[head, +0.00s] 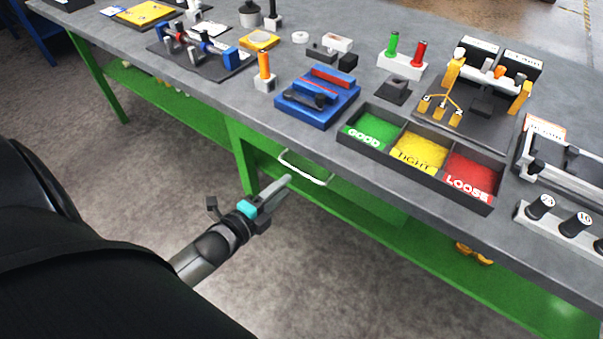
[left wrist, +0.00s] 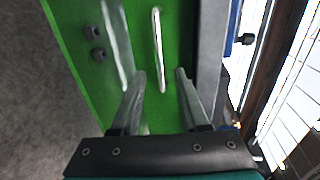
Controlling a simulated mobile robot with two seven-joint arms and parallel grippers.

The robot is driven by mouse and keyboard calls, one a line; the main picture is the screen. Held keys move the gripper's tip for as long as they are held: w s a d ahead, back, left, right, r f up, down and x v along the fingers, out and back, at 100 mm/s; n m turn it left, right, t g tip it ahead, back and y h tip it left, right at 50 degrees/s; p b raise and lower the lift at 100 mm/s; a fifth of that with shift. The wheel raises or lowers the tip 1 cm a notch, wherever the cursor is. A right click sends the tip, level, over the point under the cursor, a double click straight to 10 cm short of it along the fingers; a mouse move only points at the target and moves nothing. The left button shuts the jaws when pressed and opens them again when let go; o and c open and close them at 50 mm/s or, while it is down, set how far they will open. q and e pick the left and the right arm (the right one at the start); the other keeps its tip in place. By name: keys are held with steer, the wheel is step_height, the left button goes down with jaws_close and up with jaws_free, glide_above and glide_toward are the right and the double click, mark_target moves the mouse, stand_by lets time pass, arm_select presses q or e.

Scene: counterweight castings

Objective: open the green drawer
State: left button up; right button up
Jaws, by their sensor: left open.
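The green drawer (head: 352,198) sits under the grey bench top, and its front looks flush with the bench frame. Its pale bar handle (head: 303,174) stands out from the front. My left gripper (head: 288,180) is open and close to the handle. In the left wrist view, the handle (left wrist: 157,45) shows between the two fingertips of the left gripper (left wrist: 160,76), roughly parallel to the fingers. The green front (left wrist: 174,25) lies behind it. I cannot tell whether a finger touches the handle. My right gripper is not in view.
The grey bench top (head: 225,90) overhangs the drawer. On it stand a three-part tray (head: 375,152) marked GOOD, TIGHT and LOOSE, a blue fixture (head: 318,112) and several gauges. A green lower shelf (head: 500,285) runs beneath. The floor before the bench is clear.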

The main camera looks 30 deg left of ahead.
mark_target(301, 171)
arm_select(q)
steer(key=b+x, duration=0.2)
steer(key=x, duration=0.6)
steer(key=shift+w, duration=0.15)
jaws_close()
stand_by(1.2)
